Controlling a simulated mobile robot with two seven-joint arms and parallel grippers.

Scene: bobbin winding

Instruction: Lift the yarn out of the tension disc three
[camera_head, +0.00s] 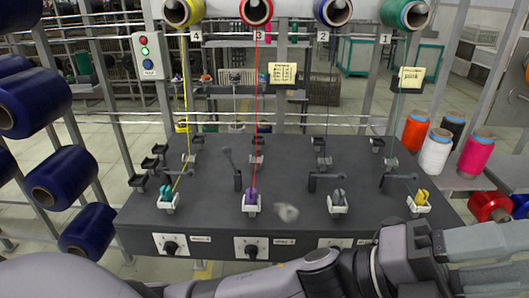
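The red yarn (257,110) runs straight down from the red spool (256,10) at the top, past the label 3 (260,37). It reaches tension disc three (252,198), a purple disc in a white holder at the front of the dark table. Where the yarn meets the disc is too small to tell whether it sits between the plates. Grey links of my arms (320,262) cross the bottom of the view, below the disc and apart from it. I cannot make out fingertips of either gripper.
A teal disc (166,196), a grey disc (338,198) and a yellow disc (420,198) stand in the same row. Knobs (252,249) line the front panel.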

